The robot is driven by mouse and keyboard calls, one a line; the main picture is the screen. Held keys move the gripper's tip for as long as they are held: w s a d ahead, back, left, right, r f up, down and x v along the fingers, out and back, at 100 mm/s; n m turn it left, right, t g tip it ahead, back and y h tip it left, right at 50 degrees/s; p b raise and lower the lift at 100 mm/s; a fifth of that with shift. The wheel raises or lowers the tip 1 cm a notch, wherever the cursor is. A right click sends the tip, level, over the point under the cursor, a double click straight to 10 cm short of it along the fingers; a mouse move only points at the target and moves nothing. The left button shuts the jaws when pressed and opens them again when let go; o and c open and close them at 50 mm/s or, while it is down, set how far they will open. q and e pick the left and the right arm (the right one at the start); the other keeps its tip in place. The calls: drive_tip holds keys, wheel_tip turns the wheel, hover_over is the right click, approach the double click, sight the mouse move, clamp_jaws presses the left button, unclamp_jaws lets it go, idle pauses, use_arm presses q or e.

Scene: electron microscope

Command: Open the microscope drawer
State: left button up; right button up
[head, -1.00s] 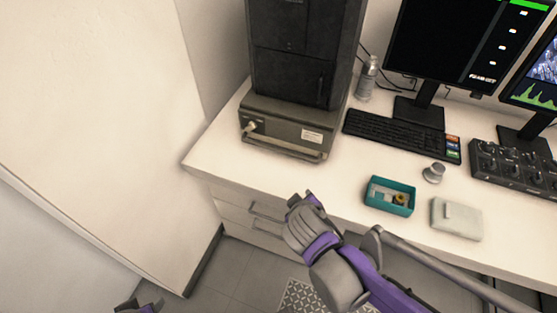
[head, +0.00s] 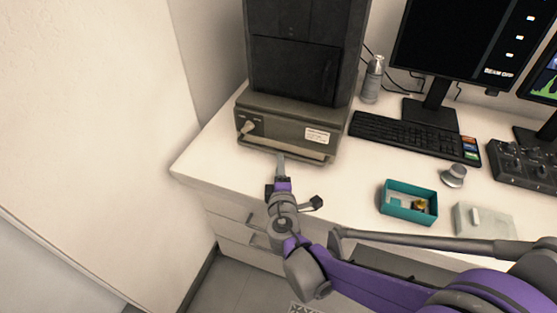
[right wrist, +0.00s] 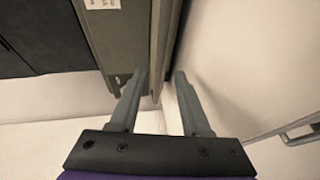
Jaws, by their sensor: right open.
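The microscope (head: 302,60) is a tall dark cabinet on a grey base at the back left of the white desk. The drawer (head: 280,128) is the grey front of that base, with a knob at its left, a white label and a long bar handle (head: 310,157) along its lower edge. My left gripper is out of view.
On the desk (head: 215,150) stand a spray bottle (head: 373,80), a keyboard (head: 410,137), a teal box (head: 408,203), a small grey knob (head: 453,176), a pale box (head: 484,221) and a control panel (head: 525,163). Desk drawers with handles (head: 258,240) are below. A wall (head: 90,120) is at left.

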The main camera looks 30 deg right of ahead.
drive_tip(key=shift+b+x, duration=0.3)
drive_tip(key=shift+x, duration=2)
drive_tip(key=shift+c, duration=0.2)
clamp_jaws()
